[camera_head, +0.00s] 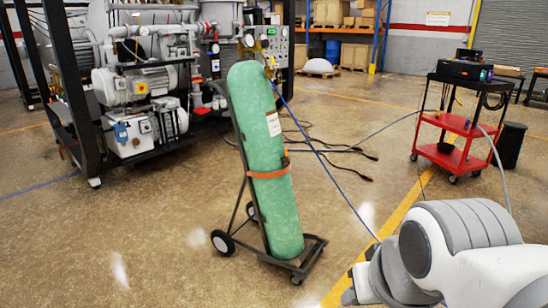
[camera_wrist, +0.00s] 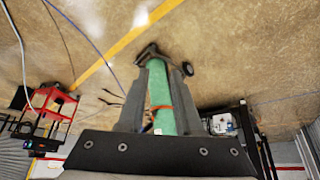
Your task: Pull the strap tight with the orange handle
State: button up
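A tall green gas cylinder (camera_head: 262,120) leans slightly on a dark wheeled cart (camera_head: 308,250). An orange strap (camera_head: 270,174) goes around its middle, with a small orange and dark part (camera_head: 286,160) at its right side that may be the handle. In the wrist view, the cylinder (camera_wrist: 157,85) and strap (camera_wrist: 162,108) appear upside down, between the two grey fingers of my gripper (camera_wrist: 162,68). The fingers are apart with nothing held; the cylinder is some way beyond them.
A red and black tool cart (camera_head: 446,155) stands at the back right, beside a black bin (camera_head: 510,145). Furnace pumps and a motor (camera_head: 135,85) stand behind at left. Cables and a blue hose (camera_head: 335,185) cross the floor. The floor right of the cylinder is mostly free.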

jog(key=shift+r+p, duration=0.35)
jog(key=shift+r, duration=0.05)
jog(key=shift+c, duration=1.1)
notch_tip(320, 180, up, 12)
jog(key=p, duration=1.2)
jog(key=shift+r, duration=0.15)
grip_shut()
jog(key=shift+a, duration=0.15)
